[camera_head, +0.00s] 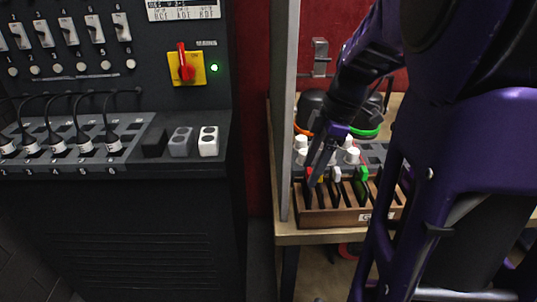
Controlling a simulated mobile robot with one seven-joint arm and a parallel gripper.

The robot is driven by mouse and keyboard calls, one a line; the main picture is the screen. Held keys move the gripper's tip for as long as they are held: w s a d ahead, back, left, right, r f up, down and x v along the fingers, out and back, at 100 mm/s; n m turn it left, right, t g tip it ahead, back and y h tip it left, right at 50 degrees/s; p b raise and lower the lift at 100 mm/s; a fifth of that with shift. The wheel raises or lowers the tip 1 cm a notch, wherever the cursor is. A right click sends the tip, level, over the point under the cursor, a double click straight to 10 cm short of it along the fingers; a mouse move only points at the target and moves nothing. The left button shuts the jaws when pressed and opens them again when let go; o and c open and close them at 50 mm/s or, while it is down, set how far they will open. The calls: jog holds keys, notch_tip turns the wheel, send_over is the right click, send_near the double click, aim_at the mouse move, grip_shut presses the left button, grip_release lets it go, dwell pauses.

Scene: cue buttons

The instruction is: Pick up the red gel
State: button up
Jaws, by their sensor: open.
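A wooden rack (345,219) with a row of slots stands near the front edge of the table, its label partly readable. Several thin gels sit in it with coloured tabs: a small red tab of the red gel (308,173) at the left, yellow beside it, then a white one (336,173) and a green one (363,173). My gripper (316,167) is open and points down over the left end of the rack, close to the red and yellow tabs. The fingers partly hide these tabs. I cannot tell whether they touch the red gel.
A grey panel edge (285,130) stands upright just left of the rack. Behind the rack are white knobs (352,155) and dark gear with orange and green bands. A black console (120,215) with switches and a red-yellow mains knob (186,68) fills the left.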

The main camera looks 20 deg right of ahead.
jog(key=shift+f, duration=0.15)
grip_shut()
dwell(1.4)
